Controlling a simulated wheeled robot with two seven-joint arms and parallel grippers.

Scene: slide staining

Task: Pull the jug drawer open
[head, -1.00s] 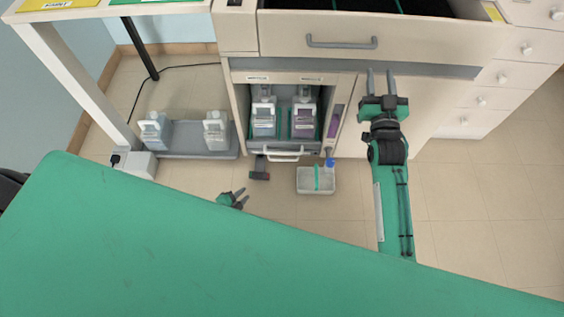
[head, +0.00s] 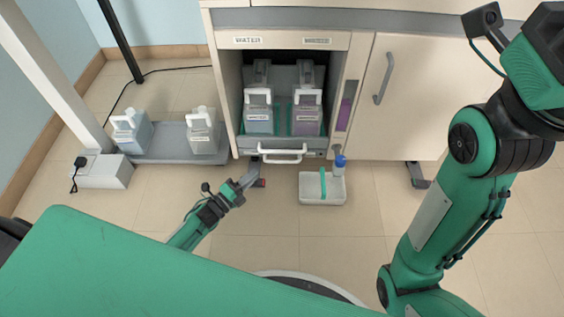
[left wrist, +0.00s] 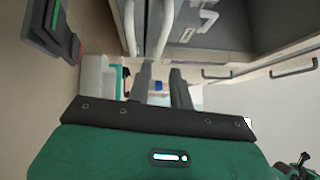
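The jug drawer (head: 315,142) sits in the open bay under the cabinet, its front flush with the cabinet. It holds two jugs, one with clear-bluish liquid (head: 258,120) and one purple (head: 306,120). Its pale bar handle (head: 282,158) faces me; a pale curved bar, likely this handle (left wrist: 165,28), shows ahead in the left wrist view. My left gripper (head: 252,174) is low, just left of and in front of the handle, apart from it. In the left wrist view its fingers (left wrist: 161,68) are apart with nothing between them. My right gripper is outside the picture; only its arm shows.
A small dark-and-red object (head: 260,183) is behind my left fingers. Two jugs stand on a grey platform (head: 165,155) at left. A cabinet door (head: 410,100) is at right.

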